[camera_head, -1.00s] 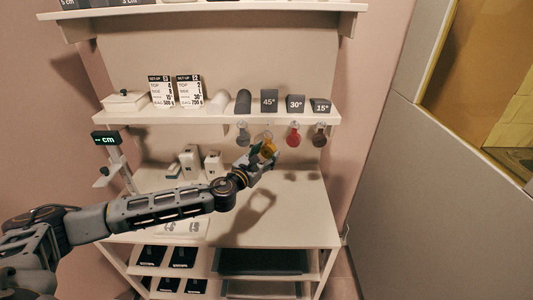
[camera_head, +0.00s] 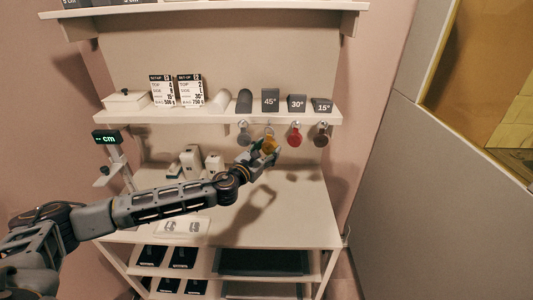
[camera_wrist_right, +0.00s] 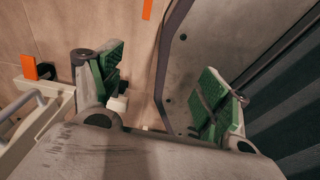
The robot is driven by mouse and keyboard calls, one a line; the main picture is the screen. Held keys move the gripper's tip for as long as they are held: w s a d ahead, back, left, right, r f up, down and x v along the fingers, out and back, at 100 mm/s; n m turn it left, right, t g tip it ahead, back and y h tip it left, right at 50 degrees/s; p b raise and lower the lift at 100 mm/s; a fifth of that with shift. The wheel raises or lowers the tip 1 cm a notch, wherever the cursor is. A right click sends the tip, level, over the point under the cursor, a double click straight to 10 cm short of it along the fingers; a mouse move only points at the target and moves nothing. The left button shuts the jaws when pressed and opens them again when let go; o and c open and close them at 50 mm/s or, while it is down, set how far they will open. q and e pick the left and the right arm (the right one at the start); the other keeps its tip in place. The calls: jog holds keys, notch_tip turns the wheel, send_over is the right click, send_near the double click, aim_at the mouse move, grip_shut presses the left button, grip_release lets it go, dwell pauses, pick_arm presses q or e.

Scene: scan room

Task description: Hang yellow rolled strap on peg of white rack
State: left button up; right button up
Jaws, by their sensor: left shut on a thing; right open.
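The yellow rolled strap (camera_head: 270,145) is at the fingertips of my left gripper (camera_head: 264,154), which is shut on it. It is just under the front edge of the white rack's shelf (camera_head: 200,121), at the peg between the grey rolled strap (camera_head: 243,138) and the red rolled strap (camera_head: 295,138). A dark brown strap (camera_head: 321,139) hangs at the far right. I cannot tell whether the yellow strap's loop is around its peg. My right gripper (camera_wrist_right: 160,95) shows in the right wrist view, its green-padded fingers wide apart and empty.
Angle blocks (camera_head: 297,103), two set-up cards (camera_head: 175,90) and a white box (camera_head: 126,99) stand on the shelf. Small white boxes (camera_head: 190,160) stand on the tabletop (camera_head: 290,215) below. A measuring post with a "cm" display (camera_head: 106,137) stands at the left.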

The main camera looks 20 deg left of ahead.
pick_arm(q)
jog(key=shift+w+a+f, duration=0.1)
jog(key=shift+w+a, duration=0.1)
jog(key=shift+w, duration=0.4)
jog(key=shift+w+a+b, duration=0.1)
jog(key=shift+w+b, duration=0.35)
jog(key=shift+w+a+f+b, duration=0.1)
jog(key=shift+w+a+b, duration=0.1)
jog(key=shift+w, duration=0.25)
jog(key=shift+w+a+b, duration=0.1)
jog(key=shift+w+b, duration=0.05)
jog(key=shift+w, duration=0.25)
jog(key=w, duration=0.2)
jog(key=w+a+f+b, duration=0.1)
jog(key=w, duration=0.1)
jog(key=shift+f, duration=0.1)
pick_arm(e)
jog(key=d+f, duration=0.1)
jog(key=w+d+f, duration=0.1)
jog(key=d, duration=0.1)
jog(key=shift+f, duration=0.35)
jog(key=shift+w, duration=0.15)
